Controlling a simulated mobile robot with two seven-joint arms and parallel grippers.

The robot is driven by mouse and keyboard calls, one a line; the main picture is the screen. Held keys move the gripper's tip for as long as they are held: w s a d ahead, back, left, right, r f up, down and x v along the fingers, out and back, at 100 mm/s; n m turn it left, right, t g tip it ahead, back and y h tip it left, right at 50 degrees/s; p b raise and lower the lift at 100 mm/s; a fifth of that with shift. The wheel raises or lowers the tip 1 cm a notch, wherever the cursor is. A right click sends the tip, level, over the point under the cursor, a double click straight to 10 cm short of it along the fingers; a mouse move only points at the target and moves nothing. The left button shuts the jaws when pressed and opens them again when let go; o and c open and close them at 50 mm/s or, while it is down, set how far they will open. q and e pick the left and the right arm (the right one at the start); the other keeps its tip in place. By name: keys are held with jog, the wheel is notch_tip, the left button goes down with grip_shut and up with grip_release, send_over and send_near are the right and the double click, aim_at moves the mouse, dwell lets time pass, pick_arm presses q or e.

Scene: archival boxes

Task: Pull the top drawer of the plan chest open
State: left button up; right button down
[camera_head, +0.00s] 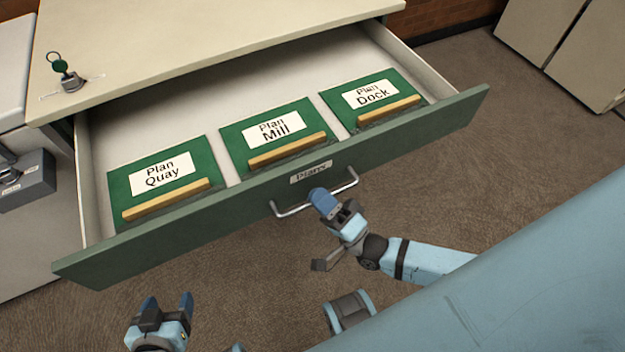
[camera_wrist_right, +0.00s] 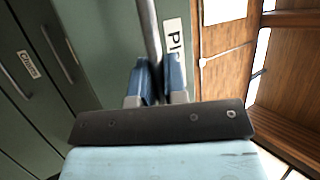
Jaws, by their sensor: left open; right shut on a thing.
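The top drawer (camera_head: 270,203) of the plan chest (camera_head: 200,40) stands well open in the head view. Its green front carries a metal bar handle (camera_head: 292,210) and a label reading "Plans". My right gripper (camera_head: 318,196) is shut on the handle; in the right wrist view its blue fingers (camera_wrist_right: 161,82) close around the handle bar (camera_wrist_right: 150,35). My left gripper (camera_head: 170,308) is open and empty, low at the left, below the drawer front and apart from it.
Green folders labelled Plan Quay (camera_head: 162,176), Plan Mill (camera_head: 273,133) and Plan Dock (camera_head: 370,97) lie in the drawer. A key sits in a lock (camera_head: 70,80) on the chest top. A grey box (camera_head: 28,182) is at the left. Carpet (camera_head: 520,130) at the right is clear.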

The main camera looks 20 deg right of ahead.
jog(key=shift+s, duration=1.2)
jog(key=c, duration=1.5)
grip_release()
jog(key=shift+o, duration=0.2)
